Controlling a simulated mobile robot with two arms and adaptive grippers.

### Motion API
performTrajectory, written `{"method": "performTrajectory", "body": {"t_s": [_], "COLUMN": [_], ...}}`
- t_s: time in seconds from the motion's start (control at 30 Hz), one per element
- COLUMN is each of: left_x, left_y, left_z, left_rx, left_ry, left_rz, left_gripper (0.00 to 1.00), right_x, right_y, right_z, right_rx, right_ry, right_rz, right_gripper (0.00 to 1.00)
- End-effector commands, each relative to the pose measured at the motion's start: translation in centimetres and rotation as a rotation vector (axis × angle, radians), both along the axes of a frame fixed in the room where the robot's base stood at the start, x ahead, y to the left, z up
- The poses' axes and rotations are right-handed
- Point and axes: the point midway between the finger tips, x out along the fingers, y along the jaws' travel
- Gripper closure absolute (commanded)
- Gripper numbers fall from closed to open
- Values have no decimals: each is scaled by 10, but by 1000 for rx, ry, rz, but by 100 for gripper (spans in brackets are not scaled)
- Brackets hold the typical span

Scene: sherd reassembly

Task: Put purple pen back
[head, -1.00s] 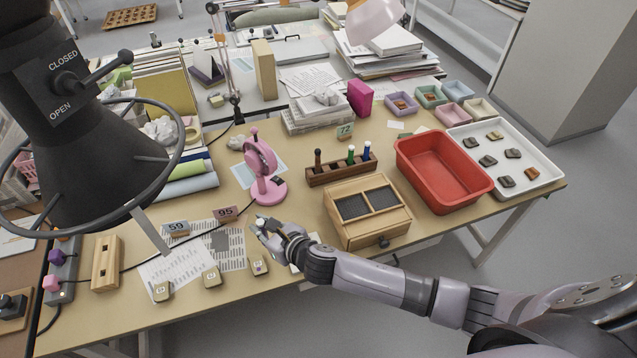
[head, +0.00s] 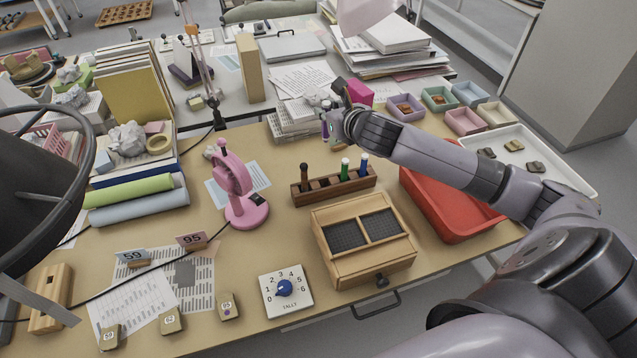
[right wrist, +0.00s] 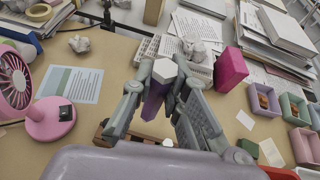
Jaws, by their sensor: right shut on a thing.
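My right gripper (head: 327,122) is shut on the purple pen (right wrist: 153,102), seen in the right wrist view between the fingers with its white end toward the camera. In the head view the pen is mostly hidden by the fingers, and a bit of purple (head: 325,131) shows. The gripper is above the table, behind the wooden pen rack (head: 318,193). My left gripper is not in view.
A wooden box (head: 365,262) with dark mesh panels stands in front of the rack. A pink fan (head: 243,205) is left of it. A red bin (head: 440,205) is right, under my right arm. A tally dial (head: 286,290) lies at the front.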

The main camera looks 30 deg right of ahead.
Motion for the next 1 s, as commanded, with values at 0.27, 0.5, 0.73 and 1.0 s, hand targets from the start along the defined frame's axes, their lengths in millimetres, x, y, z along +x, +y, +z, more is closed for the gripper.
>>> {"method": "performTrajectory", "body": {"t_s": [0.27,0.5,0.73,1.0], "left_x": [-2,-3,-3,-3], "left_y": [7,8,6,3], "left_z": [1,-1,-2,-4], "left_rx": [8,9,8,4], "left_ry": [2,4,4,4], "left_rz": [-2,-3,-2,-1], "left_gripper": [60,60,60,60], "right_x": [-2,-1,-1,-1], "right_y": [1,1,0,1], "right_z": [-71,-131,-157,-191], "right_rx": [9,7,2,4], "right_ry": [8,5,3,4], "right_rz": [-4,-4,-2,-2], "right_gripper": [100,100,100,100]}}
